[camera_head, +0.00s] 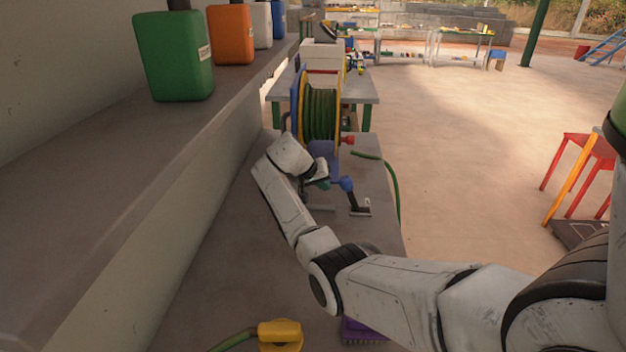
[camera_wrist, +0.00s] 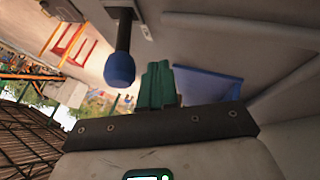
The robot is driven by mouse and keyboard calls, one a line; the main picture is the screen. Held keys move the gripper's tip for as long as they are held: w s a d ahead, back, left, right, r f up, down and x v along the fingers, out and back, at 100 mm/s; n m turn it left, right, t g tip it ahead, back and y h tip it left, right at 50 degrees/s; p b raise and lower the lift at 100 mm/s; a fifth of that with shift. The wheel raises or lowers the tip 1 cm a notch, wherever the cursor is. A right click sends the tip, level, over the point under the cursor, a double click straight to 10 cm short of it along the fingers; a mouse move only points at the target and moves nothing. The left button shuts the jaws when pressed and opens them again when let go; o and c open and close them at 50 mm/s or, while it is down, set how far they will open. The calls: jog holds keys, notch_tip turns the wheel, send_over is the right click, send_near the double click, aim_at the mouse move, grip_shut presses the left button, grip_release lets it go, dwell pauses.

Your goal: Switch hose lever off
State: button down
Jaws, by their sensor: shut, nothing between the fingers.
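The hose lever is a black rod with a blue knob (camera_head: 347,184), tilted up and left from a small light base plate (camera_head: 361,207) on the grey counter. In the wrist view, the knob (camera_wrist: 119,70) hangs at the end of the black rod (camera_wrist: 123,32), left of my fingers. My gripper (camera_head: 323,184) has green fingers, shut and empty, just left of the knob in the head view. In the wrist view, the fingers (camera_wrist: 157,84) are pressed together with a small gap to the knob. The hose reel (camera_head: 320,112) with green hose stands behind.
A green hose (camera_head: 391,180) with a red fitting (camera_head: 348,140) runs off the counter's right edge. A shelf with green (camera_head: 174,58) and orange (camera_head: 231,35) canisters runs along the left. A yellow part (camera_head: 280,335) and a purple piece (camera_head: 362,331) lie on the near counter.

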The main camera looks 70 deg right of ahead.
jog(key=shift+s+d+r, duration=0.15)
jog(key=shift+s+d, duration=0.1)
jog(key=shift+s, duration=0.25)
jog(key=shift+s+d+r, duration=0.1)
jog(key=shift+s+d, duration=0.1)
jog(key=shift+s, duration=0.3)
